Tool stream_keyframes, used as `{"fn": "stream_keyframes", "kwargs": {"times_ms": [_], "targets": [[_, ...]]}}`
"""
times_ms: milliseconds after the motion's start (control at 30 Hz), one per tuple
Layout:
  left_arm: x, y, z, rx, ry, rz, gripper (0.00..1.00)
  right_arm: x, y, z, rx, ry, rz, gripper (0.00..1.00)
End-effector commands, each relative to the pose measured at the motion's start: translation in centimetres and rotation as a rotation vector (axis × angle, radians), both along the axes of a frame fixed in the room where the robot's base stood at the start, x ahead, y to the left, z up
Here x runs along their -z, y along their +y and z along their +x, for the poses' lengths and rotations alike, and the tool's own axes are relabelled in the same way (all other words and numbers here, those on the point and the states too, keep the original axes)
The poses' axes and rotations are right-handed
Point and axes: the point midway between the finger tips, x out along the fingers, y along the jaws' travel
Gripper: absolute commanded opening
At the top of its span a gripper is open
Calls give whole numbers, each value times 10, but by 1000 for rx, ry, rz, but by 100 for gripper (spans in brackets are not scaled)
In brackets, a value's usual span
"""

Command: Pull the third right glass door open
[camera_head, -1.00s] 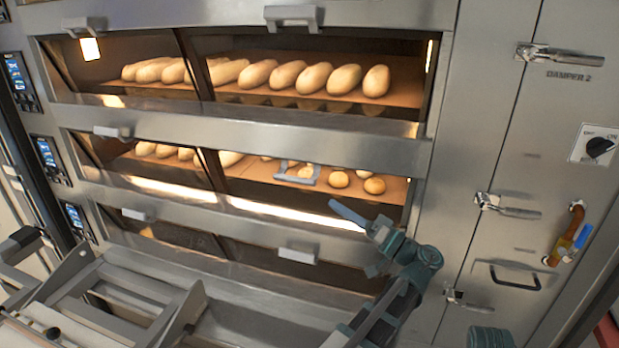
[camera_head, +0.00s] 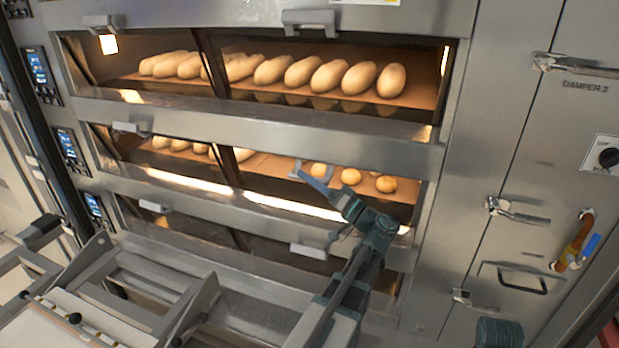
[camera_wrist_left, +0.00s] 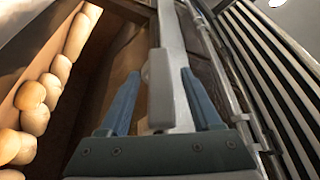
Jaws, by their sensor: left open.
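Counting from the top of the control panels, the third right glass door (camera_head: 268,170) is on the deck with round rolls behind its glass. Its grey handle (camera_head: 299,166) shows in the head view against the lit window, partly covered by my left gripper's finger. My left gripper (camera_head: 318,205) reaches up to it from the lower right and is open. In the left wrist view, the grey handle (camera_wrist_left: 160,88) lies between the two blue fingers (camera_wrist_left: 160,97), with gaps on both sides. I cannot tell whether the door is ajar.
The deck above holds long loaves (camera_head: 330,75). Below is another right door handle (camera_head: 308,252), close to my left arm. A metal rack or loader (camera_head: 150,290) stands at lower left. A steel cabinet with latches (camera_head: 515,210) and a damper knob (camera_head: 608,157) stands at right.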

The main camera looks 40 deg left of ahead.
Motion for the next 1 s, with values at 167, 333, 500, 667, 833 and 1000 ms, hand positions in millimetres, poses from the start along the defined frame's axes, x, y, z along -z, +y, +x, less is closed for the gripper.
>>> {"fn": "stream_keyframes", "kwargs": {"times_ms": [167,333,500,667,833,1000], "targets": [[-1,4,0,0,0,0,65,-1,0,0,0,0,0,50],[-1,4,0,0,0,0,65,-1,0,0,0,0,0,50],[-1,4,0,0,0,0,38,-1,0,0,0,0,0,50],[-1,4,0,0,0,0,9,-1,0,0,0,0,0,50],[-1,4,0,0,0,0,0,-1,0,0,0,0,0,50],[-1,4,0,1,0,-1,0,-1,0,0,0,0,0,50]]}}
